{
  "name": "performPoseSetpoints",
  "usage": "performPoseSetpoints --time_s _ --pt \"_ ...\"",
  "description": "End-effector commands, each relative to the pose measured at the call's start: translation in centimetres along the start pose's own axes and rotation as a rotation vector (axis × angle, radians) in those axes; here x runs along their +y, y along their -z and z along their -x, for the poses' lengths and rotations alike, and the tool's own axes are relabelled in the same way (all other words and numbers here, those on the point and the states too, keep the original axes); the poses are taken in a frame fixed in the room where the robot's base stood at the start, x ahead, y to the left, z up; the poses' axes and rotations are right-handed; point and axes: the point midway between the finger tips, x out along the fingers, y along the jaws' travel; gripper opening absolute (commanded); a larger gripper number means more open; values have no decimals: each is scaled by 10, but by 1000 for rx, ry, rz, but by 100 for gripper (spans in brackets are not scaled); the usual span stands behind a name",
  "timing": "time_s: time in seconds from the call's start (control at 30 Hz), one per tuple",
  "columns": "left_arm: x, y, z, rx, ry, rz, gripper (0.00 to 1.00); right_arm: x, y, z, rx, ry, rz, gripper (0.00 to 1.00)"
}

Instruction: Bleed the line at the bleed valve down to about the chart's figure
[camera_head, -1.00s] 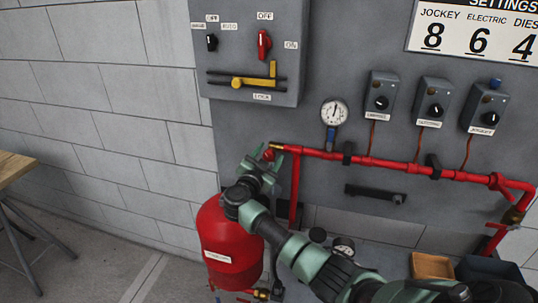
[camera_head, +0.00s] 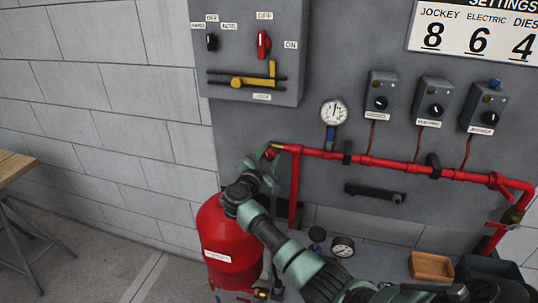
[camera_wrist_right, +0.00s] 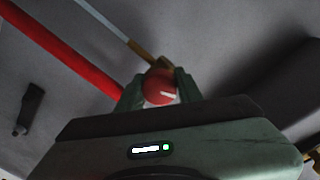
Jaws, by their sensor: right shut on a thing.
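The bleed valve's red knob (camera_head: 270,153) is at the left end of the red pipe, beside a brass tip (camera_head: 276,146). My right gripper (camera_head: 267,157) is shut on this knob. The right wrist view shows the red knob (camera_wrist_right: 160,87), with a white mark, between the two green fingers (camera_wrist_right: 159,92). The round line gauge (camera_head: 334,111) stands above the pipe; its needle points roughly up, too small to read exactly. The chart (camera_head: 478,35) reads jockey 8, electric 6 and a diesel figure 4, cut off at the edge. My left gripper is not in view.
A red tank (camera_head: 226,245) stands under my right forearm. A grey control panel (camera_head: 255,50) with switches hangs above left. Several grey switch boxes (camera_head: 433,105) sit above the red pipe (camera_head: 400,165). A second gauge (camera_head: 342,247) and a wooden tray (camera_head: 432,266) are below.

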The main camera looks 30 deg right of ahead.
Motion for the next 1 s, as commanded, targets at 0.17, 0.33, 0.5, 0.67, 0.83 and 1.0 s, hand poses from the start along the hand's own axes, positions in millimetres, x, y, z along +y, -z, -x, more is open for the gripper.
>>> performPoseSetpoints --time_s 0.17,0.33,0.5,0.67,0.83,1.0 --pt "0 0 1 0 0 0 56 1 -3 2 -16 -9 -139 0" --pt "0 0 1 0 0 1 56 2 -3 2 -24 -14 -258 0" --pt "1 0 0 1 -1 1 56 2 -3 1 -30 -17 -349 0" --pt "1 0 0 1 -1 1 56 2 -3 1 -34 -19 -402 0" --pt "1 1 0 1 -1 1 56 2 -3 1 -35 -21 -429 0" --pt "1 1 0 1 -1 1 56 2 -3 1 -36 -21 -434 0"
